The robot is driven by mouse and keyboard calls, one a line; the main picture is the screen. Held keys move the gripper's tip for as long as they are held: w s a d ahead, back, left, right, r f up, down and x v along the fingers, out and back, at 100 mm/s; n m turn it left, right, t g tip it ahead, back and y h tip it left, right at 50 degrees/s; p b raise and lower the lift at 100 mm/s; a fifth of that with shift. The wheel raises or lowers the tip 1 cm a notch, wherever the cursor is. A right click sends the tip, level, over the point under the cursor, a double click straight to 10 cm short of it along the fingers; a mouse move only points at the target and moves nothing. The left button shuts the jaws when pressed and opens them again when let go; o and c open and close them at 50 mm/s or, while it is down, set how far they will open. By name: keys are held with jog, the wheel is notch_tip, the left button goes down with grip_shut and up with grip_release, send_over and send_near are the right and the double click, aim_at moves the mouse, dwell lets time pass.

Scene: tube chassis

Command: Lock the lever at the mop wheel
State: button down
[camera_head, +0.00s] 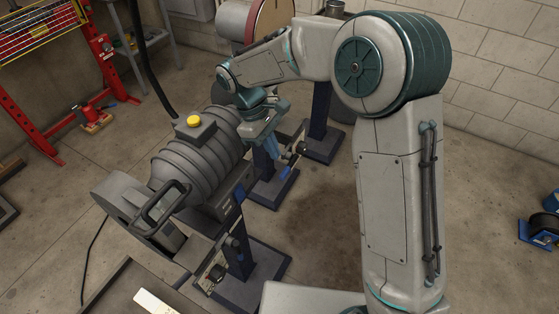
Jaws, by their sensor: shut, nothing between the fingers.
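A grey ribbed machine (200,148) with a yellow button (194,121) on top stands on a dark pedestal. At its near end is a grey guard housing (120,197). A small blue-handled lever (287,170) with a dark knob above it sits at the machine's far right end. My gripper (270,150) is shut and empty, pointing down just left of the lever; I cannot tell whether they touch. My wrist and gripper hide much of the machine's far end, so I cannot make out the mop wheel clearly or read the lever's lock state.
A tool rest with a dark knob (217,272) projects at the machine's near end. A sander with a round disc (272,20) stands behind. A red rack (105,60) is at the left, blue-and-black equipment (541,228) at the right. Concrete floor (490,190) at the right is largely clear.

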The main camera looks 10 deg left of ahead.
aim_at(284, 171)
jog(key=x, duration=0.5)
jog(key=shift+f, duration=0.1)
dwell(0.3)
